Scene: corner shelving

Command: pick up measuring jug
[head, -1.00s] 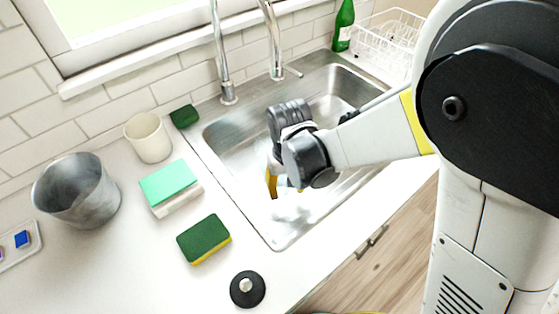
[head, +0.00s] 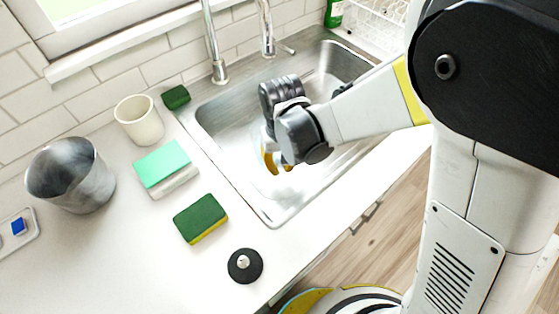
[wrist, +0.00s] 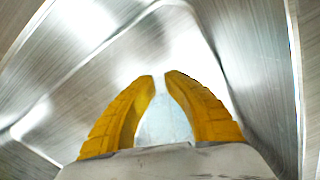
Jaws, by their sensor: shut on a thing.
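My gripper (head: 277,163) is over the sink basin, its yellow fingers pointing down. In the wrist view the two yellow fingers (wrist: 159,82) lean together, with a narrow gap at their tips. A pale, see-through thing, seemingly the measuring jug (wrist: 163,122), shows between them. My gripper is shut on it. Its outline is hard to tell from the bright steel behind it, and in the head view my wrist hides most of it. I cannot tell whether it touches the sink bottom.
The steel sink (head: 225,168) has walls around my gripper and a faucet (head: 268,30) behind. Left on the counter are a grey metal pot (head: 70,178), a cream cup (head: 139,120), a green-and-white block (head: 163,165), a sponge (head: 200,218) and a black round lid (head: 245,266).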

